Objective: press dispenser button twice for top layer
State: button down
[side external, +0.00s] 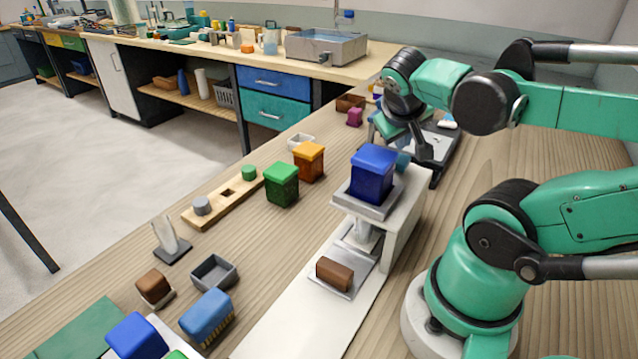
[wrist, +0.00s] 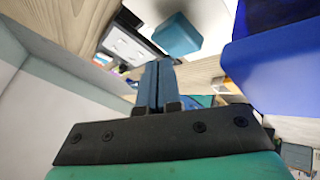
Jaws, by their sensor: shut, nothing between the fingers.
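The dispenser (side external: 408,215) is a pale grey stand with a blue hopper (side external: 373,173) on top and a spout over a small tray. A brown block (side external: 335,274) lies on that tray. A teal button (wrist: 177,36) sits on the pale dispenser body in the wrist view; it also shows just behind the hopper in the side view (side external: 403,162). My gripper (wrist: 158,72) is shut and empty, with its fingertips near the button and apparently apart from it. In the side view it is behind the dispenser, and its fingertips are not clear. The hopper (wrist: 275,70) fills the wrist view's right.
Green (side external: 282,184) and orange (side external: 309,161) lidded containers stand left of the dispenser. A wooden rack (side external: 222,201), a grey bin (side external: 214,272) and a blue brush (side external: 207,316) lie nearer. A dark-framed device (side external: 440,145) stands behind the dispenser. The bench right of it is mostly clear.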

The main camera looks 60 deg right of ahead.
aim_at(400, 157)
jog(key=shift+f, duration=0.2)
jog(key=shift+f, duration=0.3)
jog(key=shift+a+f, duration=0.1)
jog(key=shift+f, duration=0.9)
dwell(1.2)
jog(key=shift+s+a+r, duration=0.15)
jog(key=shift+a+r, duration=0.05)
jog(key=shift+r, duration=0.25)
jog(key=shift+s+a+r, duration=0.1)
jog(key=shift+a+r, duration=0.05)
jog(key=shift+r, duration=0.3)
jog(key=shift+r, duration=0.15)
jog(key=shift+d+r, duration=0.1)
jog(key=shift+r, duration=2.45)
